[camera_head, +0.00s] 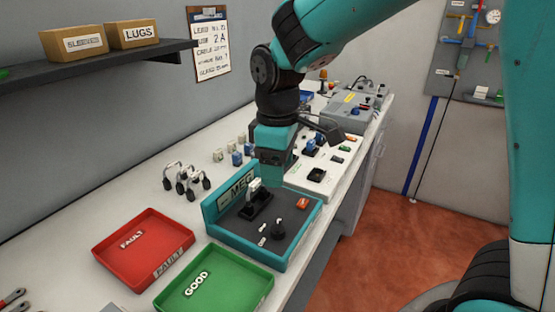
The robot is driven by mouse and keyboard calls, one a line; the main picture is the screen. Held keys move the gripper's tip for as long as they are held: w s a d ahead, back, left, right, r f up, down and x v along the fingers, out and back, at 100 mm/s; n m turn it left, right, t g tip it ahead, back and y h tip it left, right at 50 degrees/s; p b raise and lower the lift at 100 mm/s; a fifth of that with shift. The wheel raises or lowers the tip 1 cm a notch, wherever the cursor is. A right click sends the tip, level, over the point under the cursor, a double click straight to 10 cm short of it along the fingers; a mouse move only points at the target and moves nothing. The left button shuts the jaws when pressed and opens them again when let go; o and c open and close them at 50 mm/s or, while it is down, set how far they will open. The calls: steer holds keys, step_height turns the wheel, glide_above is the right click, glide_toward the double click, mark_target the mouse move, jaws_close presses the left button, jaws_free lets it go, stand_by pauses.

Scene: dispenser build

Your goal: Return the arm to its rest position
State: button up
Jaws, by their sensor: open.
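My arm is teal and black and reaches in from the top right. My gripper (273,178) points down over the back of the teal "MEG" tester (288,247), close above it. It is open; its fingertips are hard to make out. A small white part (254,188) stands upright in a black holder (257,206) on the tester's dark panel, just left of and below my gripper. Whether the fingers touch this part I cannot tell.
A red "FAULT" tray (118,262) and a green "GOOD" tray (235,293) stand in front, both empty. Shackle-like parts (186,180) stand left of the tester. Small blocks, a white panel (318,176) and a grey box (352,112) stand behind. A shelf (90,62) holds boxes.

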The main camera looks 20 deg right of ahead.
steer(key=shift+r, duration=0.65)
steer(key=shift+s, duration=0.1)
